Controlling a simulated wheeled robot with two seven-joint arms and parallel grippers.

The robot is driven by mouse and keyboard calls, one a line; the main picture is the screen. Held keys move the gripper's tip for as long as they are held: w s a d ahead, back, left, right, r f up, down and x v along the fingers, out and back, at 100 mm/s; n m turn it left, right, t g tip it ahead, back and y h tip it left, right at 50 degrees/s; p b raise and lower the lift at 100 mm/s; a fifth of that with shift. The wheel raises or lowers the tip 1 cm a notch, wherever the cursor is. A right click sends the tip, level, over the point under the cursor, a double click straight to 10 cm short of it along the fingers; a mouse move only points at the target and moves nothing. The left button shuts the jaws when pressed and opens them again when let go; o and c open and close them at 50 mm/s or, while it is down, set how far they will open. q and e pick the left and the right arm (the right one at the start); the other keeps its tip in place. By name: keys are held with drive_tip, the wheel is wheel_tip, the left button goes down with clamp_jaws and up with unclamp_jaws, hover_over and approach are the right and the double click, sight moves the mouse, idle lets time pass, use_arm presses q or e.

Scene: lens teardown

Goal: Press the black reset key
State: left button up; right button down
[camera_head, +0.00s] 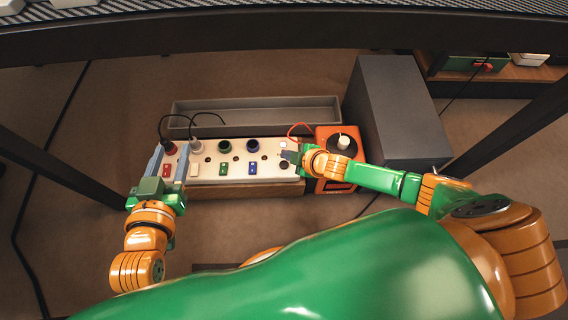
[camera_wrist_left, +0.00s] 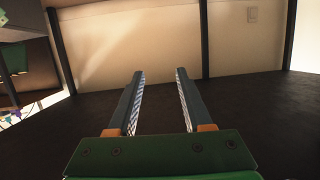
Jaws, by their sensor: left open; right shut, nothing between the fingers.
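In the head view a cream panel (camera_head: 238,163) on a wooden base carries several coloured round knobs and small labelled rectangles. A small dark round spot (camera_head: 283,165) near its right end looks like the black reset key; the right gripper partly crowds it and contact cannot be told. My right gripper (camera_head: 287,155) is shut and empty over the panel's right end.
A long grey tray (camera_head: 255,101) lies behind the panel. An orange box (camera_head: 325,186) with a dark dial stands right of it, and a tall grey block (camera_head: 396,105) beyond that. Black cables loop at the panel's left, a red one at its right. Table space in front is partly clear.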

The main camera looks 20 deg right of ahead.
sight(287, 166)
drive_tip(key=shift+f+b, duration=0.65)
drive_tip(key=shift+f, duration=0.2)
drive_tip(key=shift+f+b, duration=0.6)
drive_tip(key=shift+f, duration=0.1)
use_arm(q)
drive_tip(key=s+d+r+t+h, duration=0.1)
drive_tip(key=r+t+h, duration=0.1)
drive_tip(key=r+t, duration=0.3)
drive_tip(key=s+r+m+t+h, duration=0.1)
drive_tip(key=r+t, duration=0.4)
drive_tip(key=r, duration=0.7)
drive_tip(key=shift+s+d+r+h, duration=0.15)
drive_tip(key=shift+s+d+h, duration=0.2)
drive_tip(key=shift+s+h, duration=0.35)
drive_tip(key=shift+w, duration=0.1)
use_arm(e)
drive_tip(key=shift+f, duration=0.1)
use_arm(q)
drive_tip(key=shift+f, duration=0.25)
use_arm(e)
drive_tip(key=shift+f, duration=0.35)
